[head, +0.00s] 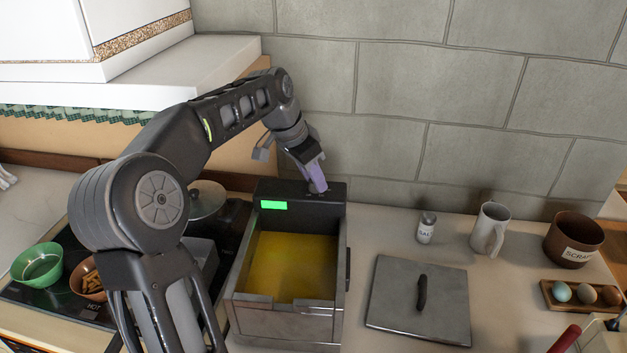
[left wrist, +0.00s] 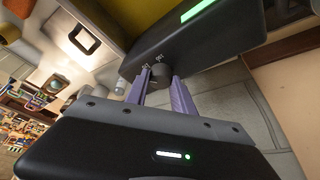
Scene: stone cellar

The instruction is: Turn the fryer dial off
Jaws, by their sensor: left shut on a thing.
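The fryer (head: 290,317) stands on the counter with yellow oil in its open vat. Its black control box at the back has a lit green display (head: 273,205), which also shows in the left wrist view (left wrist: 197,10). My left gripper (head: 317,182) reaches down to the right part of this box. In the left wrist view its purple fingers (left wrist: 160,80) are shut on the dark dial (left wrist: 157,74), one on each side. Small white marks sit beside the dial, too small to read surely. The fingers partly hide the dial. My right gripper is not in view.
A square metal lid (head: 395,295) with a dark handle lies right of the fryer. Behind it stand a salt shaker (head: 426,228), a mug (head: 490,229) and a brown scraps pot (head: 573,239). An egg tray (head: 586,296) is far right. Bowls (head: 37,265) stand left.

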